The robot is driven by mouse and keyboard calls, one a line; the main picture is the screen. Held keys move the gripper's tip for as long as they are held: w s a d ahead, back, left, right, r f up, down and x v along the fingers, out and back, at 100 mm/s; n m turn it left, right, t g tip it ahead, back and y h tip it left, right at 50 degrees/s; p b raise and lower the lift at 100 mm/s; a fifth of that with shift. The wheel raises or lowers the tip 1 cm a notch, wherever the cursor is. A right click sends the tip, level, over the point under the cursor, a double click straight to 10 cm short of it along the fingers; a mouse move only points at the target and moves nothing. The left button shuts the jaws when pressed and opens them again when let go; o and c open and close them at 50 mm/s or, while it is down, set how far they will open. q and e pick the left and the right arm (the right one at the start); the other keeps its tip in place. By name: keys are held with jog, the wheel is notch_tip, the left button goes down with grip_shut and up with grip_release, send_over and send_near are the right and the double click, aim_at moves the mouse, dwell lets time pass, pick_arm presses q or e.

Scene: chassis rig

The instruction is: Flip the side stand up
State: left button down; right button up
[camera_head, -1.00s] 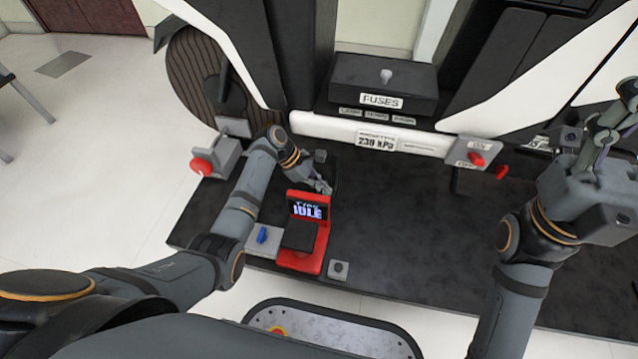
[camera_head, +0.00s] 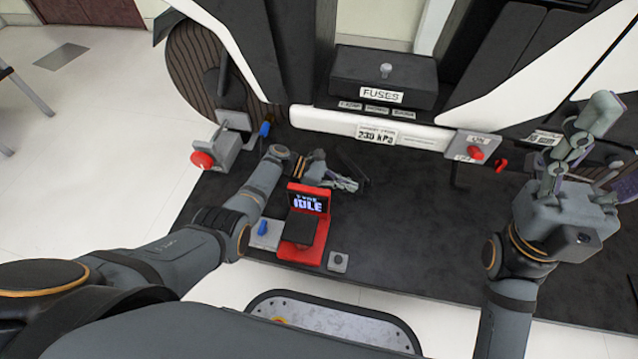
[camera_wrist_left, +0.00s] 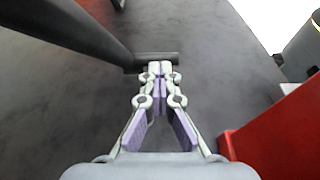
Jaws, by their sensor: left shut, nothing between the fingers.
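The side stand (camera_wrist_left: 78,30) is a dark bar with a short crosspiece foot at its end. In the left wrist view it runs from the upper left to just ahead of my left gripper (camera_wrist_left: 157,68). The fingertips are together at the foot; whether they touch it I cannot tell. In the head view my left gripper (camera_head: 354,184) is low over the black platform, behind the red IDLE unit, and the stand is dark and hard to make out there. My right gripper (camera_head: 582,128) is raised at the right, away from the stand; its finger opening is unclear.
The red unit with the IDLE screen (camera_head: 308,204) stands close to my left gripper. A grey box with a red knob (camera_head: 203,160) is at the left. The fuse box (camera_head: 384,75) and a red switch (camera_head: 475,153) are behind. The platform's middle (camera_head: 415,230) is clear.

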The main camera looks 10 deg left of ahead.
aim_at(361, 186)
pick_arm(q)
jog(key=shift+s+d+r+p, duration=0.1)
jog(key=shift+d+r+p, duration=0.8)
jog(key=shift+d, duration=0.2)
jog(key=shift+d+r+p, duration=0.1)
jog(key=shift+d+p, duration=0.2)
jog(key=shift+d, duration=0.15)
jog(key=shift+d+r, duration=0.25)
jog(key=shift+r, duration=0.05)
jog(key=shift+p, duration=0.3)
